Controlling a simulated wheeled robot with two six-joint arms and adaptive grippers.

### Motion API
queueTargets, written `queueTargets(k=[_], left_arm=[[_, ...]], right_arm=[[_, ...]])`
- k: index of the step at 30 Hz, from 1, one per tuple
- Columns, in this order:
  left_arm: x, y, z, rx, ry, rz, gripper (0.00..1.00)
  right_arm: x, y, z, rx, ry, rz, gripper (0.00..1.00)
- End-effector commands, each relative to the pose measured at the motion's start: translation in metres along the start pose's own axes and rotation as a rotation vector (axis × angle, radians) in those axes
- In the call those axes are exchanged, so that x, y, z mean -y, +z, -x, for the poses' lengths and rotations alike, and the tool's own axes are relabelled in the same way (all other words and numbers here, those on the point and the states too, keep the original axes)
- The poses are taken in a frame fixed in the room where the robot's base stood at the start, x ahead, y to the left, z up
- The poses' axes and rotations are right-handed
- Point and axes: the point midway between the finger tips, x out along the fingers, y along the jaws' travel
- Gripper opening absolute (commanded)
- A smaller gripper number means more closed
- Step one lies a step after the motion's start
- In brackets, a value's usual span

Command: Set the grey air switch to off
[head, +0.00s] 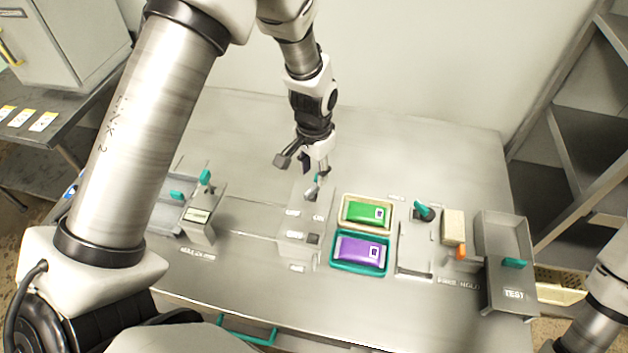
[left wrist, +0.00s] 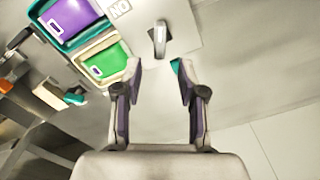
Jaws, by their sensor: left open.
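The grey switch lever (head: 311,193) stands up at the far end of a pale panel (head: 292,250) on the steel table. The left wrist view shows this grey lever (left wrist: 160,40) upright beside a label reading ON, upside down there. My left gripper (head: 302,164) is over the panel's far end, pointing down. In the left wrist view my left gripper (left wrist: 157,72) is open with nothing between its fingers. The lever is just beyond the fingertips; whether they touch it I cannot tell. A small teal piece shows by one fingertip. My right gripper is out of view.
Right of the panel are a beige tray with a green pack (head: 368,213) and a teal tray with a purple pack (head: 360,251). Farther right are a teal-handled knob (head: 424,211) and a TEST bin (head: 493,295). A grey unit (head: 203,217) stands left. The table behind is clear.

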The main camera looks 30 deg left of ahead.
Motion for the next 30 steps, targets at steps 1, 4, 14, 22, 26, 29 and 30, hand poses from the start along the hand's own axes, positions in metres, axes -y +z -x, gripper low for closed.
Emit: queueTargets(k=[1, 4, 14, 22, 26, 29, 30], left_arm=[[0.000, -0.001, 0.014, -0.005, -0.001, 0.000, 0.41], [0.000, -0.001, 0.039, -0.005, -0.002, 0.000, 0.41], [0.000, 0.000, 0.067, 0.001, 0.000, -0.001, 0.41], [0.000, 0.000, 0.067, 0.000, 0.000, -0.001, 0.41], [0.000, 0.000, 0.067, 0.000, 0.000, -0.001, 0.41], [0.000, 0.000, 0.067, 0.000, 0.000, -0.001, 0.41], [0.000, 0.000, 0.067, 0.000, 0.000, -0.001, 0.41]], right_arm=[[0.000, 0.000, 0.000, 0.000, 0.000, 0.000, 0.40], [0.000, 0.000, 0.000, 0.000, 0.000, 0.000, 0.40], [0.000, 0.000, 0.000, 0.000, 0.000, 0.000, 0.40], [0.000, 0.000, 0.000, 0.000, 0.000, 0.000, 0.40], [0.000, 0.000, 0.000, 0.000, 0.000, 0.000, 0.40], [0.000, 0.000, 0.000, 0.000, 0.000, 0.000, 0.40], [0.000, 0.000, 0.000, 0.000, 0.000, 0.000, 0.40]])
